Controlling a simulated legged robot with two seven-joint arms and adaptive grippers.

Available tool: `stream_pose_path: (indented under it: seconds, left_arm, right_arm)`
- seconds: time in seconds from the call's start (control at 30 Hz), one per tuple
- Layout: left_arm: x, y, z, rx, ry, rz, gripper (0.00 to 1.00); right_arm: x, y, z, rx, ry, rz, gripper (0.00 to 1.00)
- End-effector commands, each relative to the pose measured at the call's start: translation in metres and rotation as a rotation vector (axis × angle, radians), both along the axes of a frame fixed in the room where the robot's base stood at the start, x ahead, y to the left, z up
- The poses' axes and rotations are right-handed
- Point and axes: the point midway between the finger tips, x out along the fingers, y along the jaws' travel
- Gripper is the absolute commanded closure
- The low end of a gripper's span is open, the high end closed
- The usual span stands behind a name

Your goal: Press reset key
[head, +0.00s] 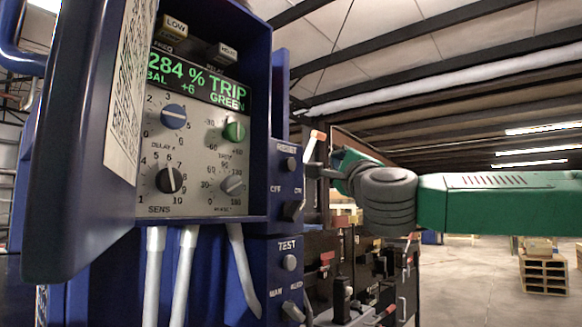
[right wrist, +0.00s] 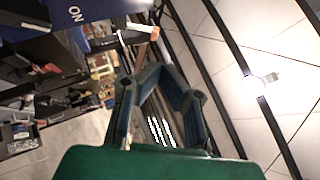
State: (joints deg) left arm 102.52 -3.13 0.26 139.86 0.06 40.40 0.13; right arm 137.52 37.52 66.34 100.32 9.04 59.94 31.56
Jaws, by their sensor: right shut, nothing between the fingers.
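The blue detector box (head: 256,250) fills the left of the head view. The reset key (head: 289,164) is a small round grey button under the word RESET on its right-hand panel. My right gripper (head: 318,171) is beside that panel, just right of the key, partly hidden by my wrist. It also shows in the right wrist view (right wrist: 162,70), with its blue-grey fingers shut and empty. Whether a fingertip touches the key cannot be told. The key is not clear in the right wrist view. My left gripper is not in view.
An off/on switch (head: 292,211) sits below the key, and a test button (head: 290,262) lower still. The box's open door (head: 75,150) stands at the left. An orange and white piece (head: 315,144) is close to my right gripper.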

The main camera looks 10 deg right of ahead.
Motion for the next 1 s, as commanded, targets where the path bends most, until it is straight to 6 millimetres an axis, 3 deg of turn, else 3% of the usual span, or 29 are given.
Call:
stream_pose_path:
  seconds: [0.6,1.0]
  left_arm:
    - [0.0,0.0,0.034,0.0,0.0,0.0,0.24]
    - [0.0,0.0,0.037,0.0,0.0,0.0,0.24]
  right_arm:
    - [0.058,0.045,0.001,-0.001,0.001,0.0,1.0]
    - [0.068,0.054,0.0,0.0,0.0,0.001,1.0]
